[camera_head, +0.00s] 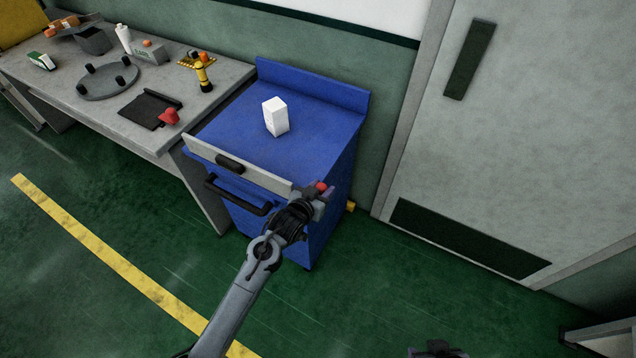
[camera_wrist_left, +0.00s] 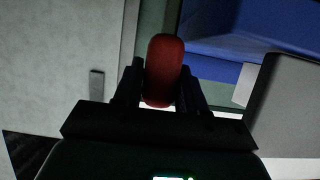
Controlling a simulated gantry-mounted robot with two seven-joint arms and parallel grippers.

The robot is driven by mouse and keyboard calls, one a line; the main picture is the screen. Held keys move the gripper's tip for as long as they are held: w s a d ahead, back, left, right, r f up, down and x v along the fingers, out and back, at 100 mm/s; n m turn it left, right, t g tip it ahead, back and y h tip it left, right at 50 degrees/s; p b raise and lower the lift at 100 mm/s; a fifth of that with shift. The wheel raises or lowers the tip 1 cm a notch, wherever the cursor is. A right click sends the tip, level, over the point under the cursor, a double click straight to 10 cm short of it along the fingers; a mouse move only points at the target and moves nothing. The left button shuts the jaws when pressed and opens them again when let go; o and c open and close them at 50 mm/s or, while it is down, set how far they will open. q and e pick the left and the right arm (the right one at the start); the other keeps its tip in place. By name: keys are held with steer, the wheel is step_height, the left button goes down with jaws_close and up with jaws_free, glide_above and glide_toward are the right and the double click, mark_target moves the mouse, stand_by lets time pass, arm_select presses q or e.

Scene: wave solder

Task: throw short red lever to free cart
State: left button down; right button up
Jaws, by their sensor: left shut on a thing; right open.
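The blue cart (camera_head: 221,128) stands at the right end of the workbench, with a white box (camera_head: 275,117) upright on its top. A short red lever (camera_head: 320,187) is at the cart's right front corner; its rounded red knob (camera_wrist_left: 164,70) fills the middle of the left wrist view. My left gripper (camera_head: 314,194) is shut on the red lever, its two dark fingers on either side of the knob. The lever's base is hidden behind the gripper. My right gripper (camera_head: 437,351) shows only in part at the bottom edge, open and away from the cart.
A grey panel (camera_head: 262,177) and black handle (camera_head: 236,197) are on the cart's front. The workbench (camera_head: 60,92) at left carries a round fixture, a black pad, a red knob and several small items. A grey door (camera_head: 520,140) is at right. Green floor is clear in front.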

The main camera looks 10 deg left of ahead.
arm_select(q)
steer(key=shift+w+d+r+g+p, duration=0.3)
steer(key=shift+w+g+p, duration=0.25)
steer(key=shift+p, duration=0.3)
steer(key=shift+w+f+g+y+p, duration=0.2)
steer(key=shift+w+g+y+p, duration=0.2)
steer(key=shift+p, duration=0.15)
steer(key=shift+w+d+f, duration=0.1)
steer(key=shift+d+f, duration=0.05)
steer(key=shift+f, duration=0.05)
arm_select(e)
step_height(320, 180, up, 4)
steer(key=shift+d+r, duration=0.1)
steer(key=shift+r, duration=0.05)
arm_select(q)
steer(key=shift+g, duration=0.25)
steer(key=c, duration=0.7)
jaws_free()
